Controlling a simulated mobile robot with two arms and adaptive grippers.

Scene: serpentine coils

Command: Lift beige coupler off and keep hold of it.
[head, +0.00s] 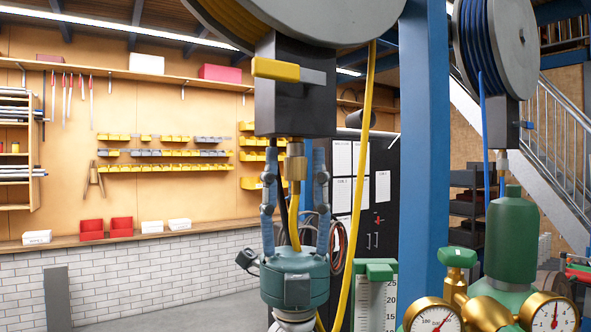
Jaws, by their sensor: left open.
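The beige coupler (296,163) hangs upright below a dark box (295,105) with a yellow lever (275,70). My left gripper (295,155) comes up from below, with its blue fingers spread on either side of the coupler. A gap shows between the coupler and each finger, so the gripper is open and holds nothing. A yellow hose (294,215) runs down from the coupler between the fingers, and a black hose or cable passes beside it. My right gripper is not in view.
A large grey reel (330,15) is overhead, and a loose yellow hose (359,190) hangs close on the right. A blue post (424,150), a green cylinder (506,235) and brass gauges (432,316) stand further right. A blue-hose reel (505,45) hangs beyond the post.

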